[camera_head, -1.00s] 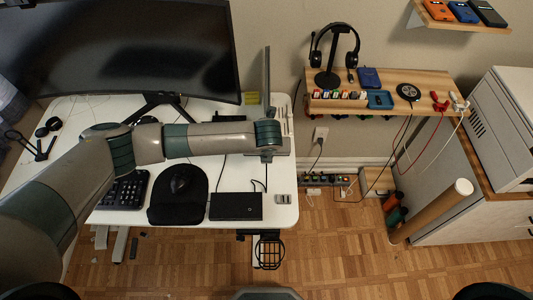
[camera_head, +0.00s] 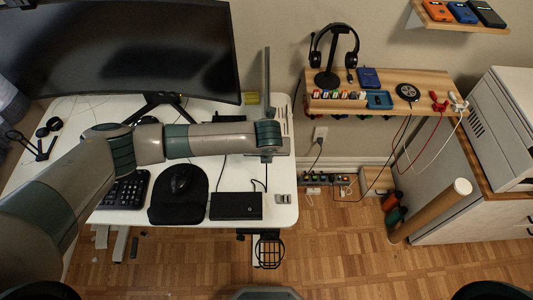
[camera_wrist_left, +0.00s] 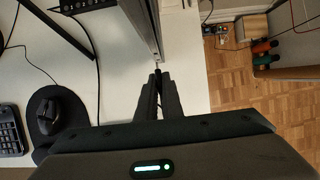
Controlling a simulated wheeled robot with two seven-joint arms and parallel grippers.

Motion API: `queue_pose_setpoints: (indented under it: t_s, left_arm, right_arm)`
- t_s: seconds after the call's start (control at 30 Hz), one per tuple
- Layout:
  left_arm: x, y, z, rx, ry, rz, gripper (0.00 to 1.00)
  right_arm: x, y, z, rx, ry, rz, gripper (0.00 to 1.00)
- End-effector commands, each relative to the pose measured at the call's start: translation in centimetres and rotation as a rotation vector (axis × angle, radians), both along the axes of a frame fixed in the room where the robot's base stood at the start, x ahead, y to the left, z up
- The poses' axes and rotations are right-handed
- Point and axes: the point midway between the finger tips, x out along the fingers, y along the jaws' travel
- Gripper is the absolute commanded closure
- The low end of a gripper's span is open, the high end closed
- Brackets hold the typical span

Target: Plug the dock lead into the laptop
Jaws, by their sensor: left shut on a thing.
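The laptop is seen nearly edge-on in the head view, with its thin raised screen (camera_head: 267,75). Its grey side also shows in the wrist view (camera_wrist_left: 143,22). My left gripper (camera_head: 266,160) points down beside the laptop's near edge, and its fingers (camera_wrist_left: 158,88) are shut on the dark plug of the dock lead (camera_wrist_left: 158,70). The plug's tip points at the laptop's near edge; I cannot tell whether it touches or is inside. The black dock (camera_head: 236,206) lies at the desk's front, with the lead (camera_head: 258,183) running beside it. My right gripper is out of view.
A mouse (camera_head: 181,183) on a black mat and a keyboard (camera_head: 124,190) lie left of the dock. A large monitor (camera_head: 120,50) stands behind my arm. A small grey item (camera_head: 283,199) lies near the desk's right corner. A wooden shelf (camera_head: 435,85) is to the right.

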Motion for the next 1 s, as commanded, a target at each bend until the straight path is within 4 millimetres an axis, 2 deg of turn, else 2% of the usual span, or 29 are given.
queue_pose_setpoints:
  t_s: [0.37, 1.0]
  left_arm:
    - [0.00, 0.01, 0.06, 0.000, 0.000, 0.000, 1.00]
    - [0.37, 0.02, -0.04, 0.001, 0.000, 0.000, 1.00]
  right_arm:
    - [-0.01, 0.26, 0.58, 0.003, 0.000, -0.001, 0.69]
    - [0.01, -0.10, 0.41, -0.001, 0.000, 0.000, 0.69]
